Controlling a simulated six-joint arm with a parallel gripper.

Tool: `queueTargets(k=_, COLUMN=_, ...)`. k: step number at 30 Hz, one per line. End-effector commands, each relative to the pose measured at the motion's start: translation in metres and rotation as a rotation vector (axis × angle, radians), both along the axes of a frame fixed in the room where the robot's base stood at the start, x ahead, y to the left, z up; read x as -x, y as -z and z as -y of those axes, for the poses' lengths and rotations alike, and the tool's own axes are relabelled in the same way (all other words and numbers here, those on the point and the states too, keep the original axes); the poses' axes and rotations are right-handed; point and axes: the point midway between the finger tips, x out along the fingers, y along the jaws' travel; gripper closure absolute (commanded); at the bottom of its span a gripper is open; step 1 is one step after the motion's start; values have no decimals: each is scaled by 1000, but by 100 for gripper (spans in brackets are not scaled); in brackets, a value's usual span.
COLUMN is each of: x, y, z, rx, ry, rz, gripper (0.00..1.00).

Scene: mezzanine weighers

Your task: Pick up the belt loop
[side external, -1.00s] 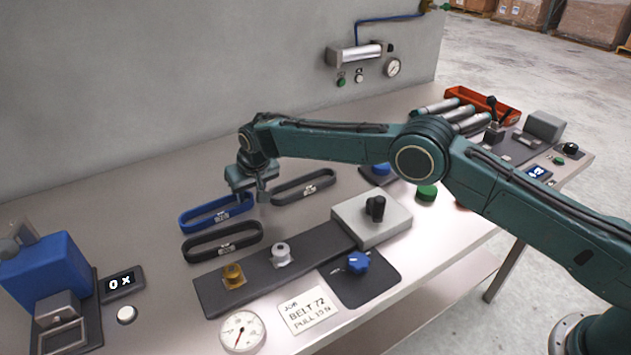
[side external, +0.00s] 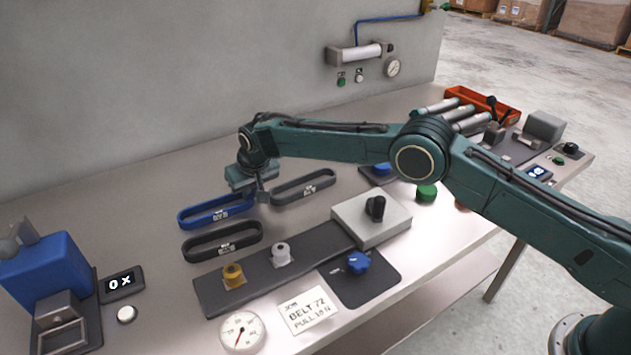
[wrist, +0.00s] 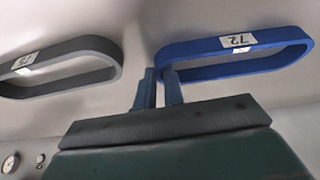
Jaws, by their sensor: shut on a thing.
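The blue belt loop (side external: 205,221) lies on the bench near the wall. Its white label reads 72, upside down, in the wrist view (wrist: 200,73). My gripper (side external: 261,198) is low over the bench at this loop's right end. In the wrist view my gripper's fingers (wrist: 160,76) are close together at the loop's near end, shut on its band. The loop appears to rest on the bench still. A dark grey loop (side external: 290,199) lies just right of the gripper and shows in the wrist view (wrist: 65,47). A black loop (side external: 200,257) lies in front of the blue one.
A dark plate with a brass post (side external: 233,274) and a silver post (side external: 281,253) lies in front. A grey block with a black knob (side external: 375,209) stands right. A card (side external: 310,311) reads BELT 72. A blue machine (side external: 45,272) stands left.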

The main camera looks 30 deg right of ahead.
Motion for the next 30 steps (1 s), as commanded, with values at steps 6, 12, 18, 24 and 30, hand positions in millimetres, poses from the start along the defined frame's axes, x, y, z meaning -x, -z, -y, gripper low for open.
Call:
queueTargets(k=6, x=0, y=-6, z=0, rx=0, ry=0, rz=1, gripper=100)
queueTargets(k=12, x=0, y=-26, z=-1, rx=-1, ry=1, rz=2, gripper=100)
queueTargets(k=18, x=-1, y=-57, z=-1, rx=-1, ry=1, rz=3, gripper=100)
queueTargets(k=24, x=-1, y=-84, z=0, rx=-1, ry=1, rz=3, gripper=100)
queueTargets(k=30, x=0, y=-98, z=0, rx=0, ry=1, rz=1, gripper=100)
